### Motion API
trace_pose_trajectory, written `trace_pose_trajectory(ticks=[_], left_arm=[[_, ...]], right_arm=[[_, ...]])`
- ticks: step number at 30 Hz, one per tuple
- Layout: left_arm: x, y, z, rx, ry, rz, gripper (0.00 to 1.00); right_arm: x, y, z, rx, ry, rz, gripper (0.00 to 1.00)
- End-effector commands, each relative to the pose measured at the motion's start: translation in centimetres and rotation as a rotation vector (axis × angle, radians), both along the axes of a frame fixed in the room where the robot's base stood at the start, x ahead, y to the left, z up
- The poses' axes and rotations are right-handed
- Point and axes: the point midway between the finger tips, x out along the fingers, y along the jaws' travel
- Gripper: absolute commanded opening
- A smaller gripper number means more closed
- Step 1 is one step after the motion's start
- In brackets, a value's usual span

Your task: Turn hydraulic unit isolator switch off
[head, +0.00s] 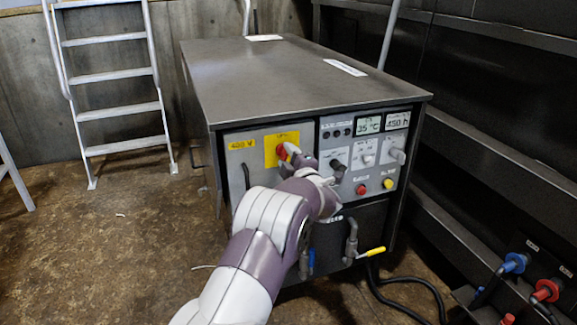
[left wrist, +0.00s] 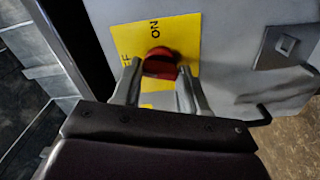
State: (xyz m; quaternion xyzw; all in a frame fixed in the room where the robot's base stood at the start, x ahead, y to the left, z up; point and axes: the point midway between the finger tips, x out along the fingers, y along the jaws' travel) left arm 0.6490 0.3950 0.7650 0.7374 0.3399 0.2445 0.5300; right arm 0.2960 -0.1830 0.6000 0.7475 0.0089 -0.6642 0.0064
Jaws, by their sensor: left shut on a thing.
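The red isolator switch (head: 283,151) sits on a yellow plate (head: 270,150) on the left door of the grey hydraulic unit. My left gripper (head: 292,156) reaches it from the front and partly hides it. In the left wrist view the red knob (left wrist: 160,63) lies between the two fingertips of my left gripper (left wrist: 158,78), which is shut on it. The yellow plate (left wrist: 183,32) there shows "ON" above the knob and part of "OFF" at its left. Which mark the knob points to is not clear. My right gripper is not in view.
Right of the switch is a control panel with displays (head: 368,124), a red button (head: 361,190) and a yellow button (head: 387,184). A yellow-handled valve (head: 370,252) sticks out below. A door latch (left wrist: 285,45) shows in the left wrist view. A ladder (head: 110,75) stands at the back left.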

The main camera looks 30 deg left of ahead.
Motion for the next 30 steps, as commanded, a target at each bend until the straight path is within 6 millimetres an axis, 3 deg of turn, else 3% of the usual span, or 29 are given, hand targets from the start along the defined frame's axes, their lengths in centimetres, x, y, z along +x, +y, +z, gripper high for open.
trace_pose_trajectory(ticks=[3,12,30], left_arm=[[0.0,0.0,-0.5,-0.059,-0.068,-0.001,0.12],[0.0,0.0,-0.4,-0.171,-0.197,0.000,0.12],[0.0,0.0,-0.2,-0.224,-0.256,0.000,0.12]], right_arm=[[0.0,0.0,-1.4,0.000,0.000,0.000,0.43],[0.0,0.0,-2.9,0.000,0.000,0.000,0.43],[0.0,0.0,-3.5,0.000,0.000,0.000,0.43]])
